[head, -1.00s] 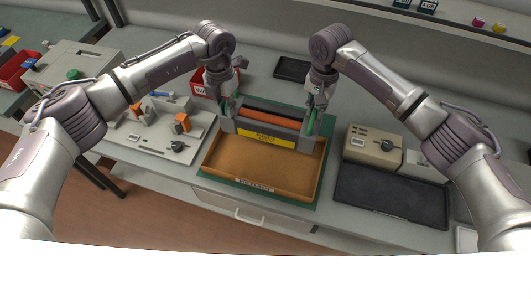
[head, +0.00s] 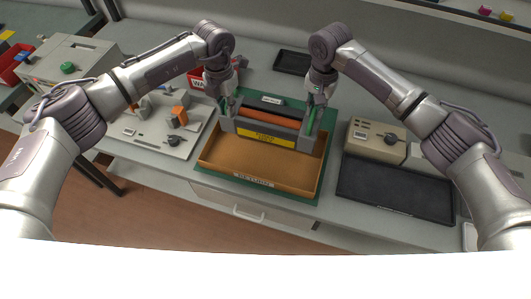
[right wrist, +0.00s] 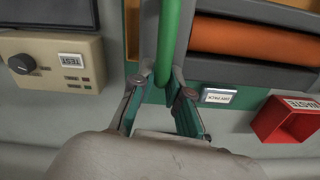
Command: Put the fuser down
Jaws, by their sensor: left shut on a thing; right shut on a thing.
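The fuser (head: 268,118) is a dark grey unit with an orange roller, a yellow label on its front and a green handle at each end. It is level at the back part of the shallow brown returns tray (head: 250,168); I cannot tell if it touches the tray. My left gripper (head: 226,108) is shut on the left handle. My right gripper (head: 312,108) is shut on the right handle. In the right wrist view the green handle (right wrist: 168,40) lies between the fingers, with the orange roller beside it.
The tray sits on a green mat (head: 326,130). A grey fixture board (head: 150,135) lies left, a beige tester (head: 372,142) and black tray (head: 395,190) right. A red waste bin (head: 200,80) and a small labelled plate (head: 272,100) are behind the fuser.

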